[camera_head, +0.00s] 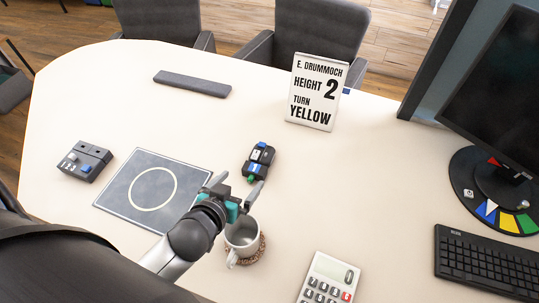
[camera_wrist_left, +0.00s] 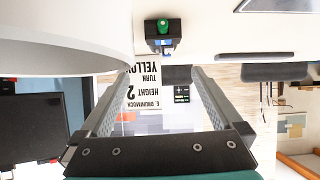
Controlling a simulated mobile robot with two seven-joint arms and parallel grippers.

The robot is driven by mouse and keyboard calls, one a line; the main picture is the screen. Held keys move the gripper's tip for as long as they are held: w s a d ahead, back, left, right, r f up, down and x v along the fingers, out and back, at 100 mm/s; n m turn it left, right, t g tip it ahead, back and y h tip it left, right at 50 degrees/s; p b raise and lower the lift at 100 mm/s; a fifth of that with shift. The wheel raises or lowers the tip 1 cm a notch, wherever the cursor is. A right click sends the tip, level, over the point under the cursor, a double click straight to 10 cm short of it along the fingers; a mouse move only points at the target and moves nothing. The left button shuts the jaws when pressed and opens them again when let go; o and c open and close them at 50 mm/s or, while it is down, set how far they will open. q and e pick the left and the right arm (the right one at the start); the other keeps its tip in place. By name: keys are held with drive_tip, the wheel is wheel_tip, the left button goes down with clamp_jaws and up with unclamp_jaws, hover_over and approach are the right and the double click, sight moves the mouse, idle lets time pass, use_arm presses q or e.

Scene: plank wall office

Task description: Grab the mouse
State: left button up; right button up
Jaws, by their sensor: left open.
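The mouse (camera_head: 258,161) is a small dark device with blue, white and green parts, lying on the pale table right of the square mat. It also shows in the left wrist view (camera_wrist_left: 164,37), upside down, beyond the fingertips and roughly between them. My left gripper (camera_head: 236,186) is open and empty, a short way in front of the mouse, with its fingers pointing toward it; its spread fingers also show in the wrist view (camera_wrist_left: 162,75). No contact with the mouse is visible. My right gripper is not in view.
A white mug (camera_head: 241,240) on a coaster stands close beside the left gripper. A dark mat (camera_head: 117,192), grey button box (camera_head: 85,161), sign (camera_head: 316,92), calculator (camera_head: 328,279), keyboard (camera_head: 487,262) and monitor (camera_head: 500,85) surround it.

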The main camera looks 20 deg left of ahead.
use_arm(q)
drive_tip(key=b, duration=0.3)
approach(260, 157)
drive_tip(key=x, duration=0.3)
drive_tip(key=shift+w+a+f, duration=0.1)
drive_tip(key=shift+a, duration=0.05)
drive_tip(key=w+f, duration=0.1)
drive_tip(key=w+f+b, duration=0.1)
drive_tip(key=w, duration=0.1)
drive_tip(key=shift+w+t, duration=0.1)
drive_tip(key=shift+t, duration=0.2)
drive_tip(key=shift+w+f, duration=0.35)
drive_tip(key=shift+w, duration=0.25)
drive_tip(key=c, duration=1.2)
drive_tip(key=shift+c, duration=0.3)
